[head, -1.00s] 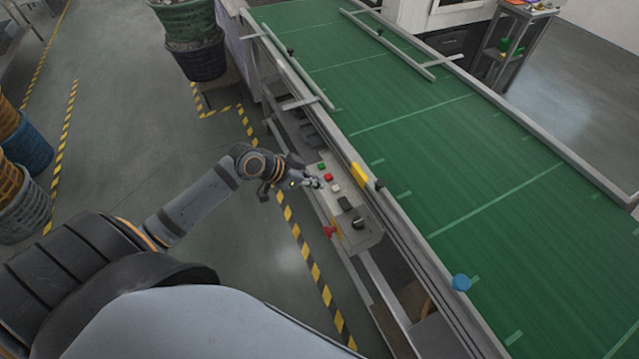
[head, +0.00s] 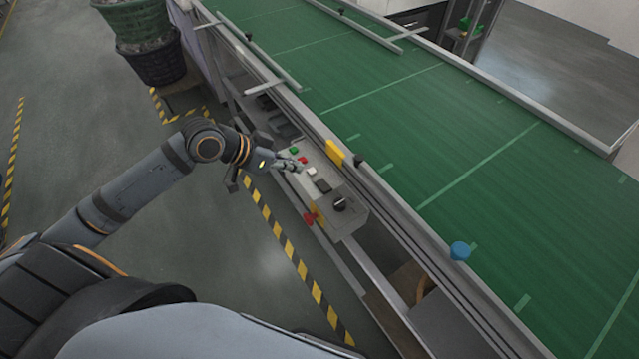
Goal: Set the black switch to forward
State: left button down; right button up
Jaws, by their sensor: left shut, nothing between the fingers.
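A grey control panel (head: 349,221) is mounted on the near side of the conveyor. A black knob (head: 340,203) sits at its near end; which way it points is too small to tell. A flat black rectangular piece (head: 323,186) lies between the knob and a white button (head: 311,171). My left gripper (head: 299,167) is shut and empty, over the panel beside the white and red buttons. It is apart from the black knob, farther up the panel. My right gripper is out of view.
A green button (head: 294,150) and a red button (head: 303,160) are close to my left gripper. A red knob (head: 309,218) sticks out from the panel's side. The green conveyor belt (head: 420,130) runs behind, with a yellow block (head: 335,152) on its rail. Floor at left is open.

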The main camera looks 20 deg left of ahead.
pick_arm(q)
jog(key=d+f, duration=0.1)
send_over(329, 186)
jog(key=s+a, duration=0.2)
jog(key=a, duration=0.1)
notch_tip(329, 186, down, 5)
jog(key=shift+d, duration=0.15)
jog(key=f, duration=0.3)
jog(key=shift+d+f, duration=0.3)
jog(key=shift+s+f, duration=0.1)
jog(key=shift+f, duration=0.35)
jog(key=shift+f, duration=0.15)
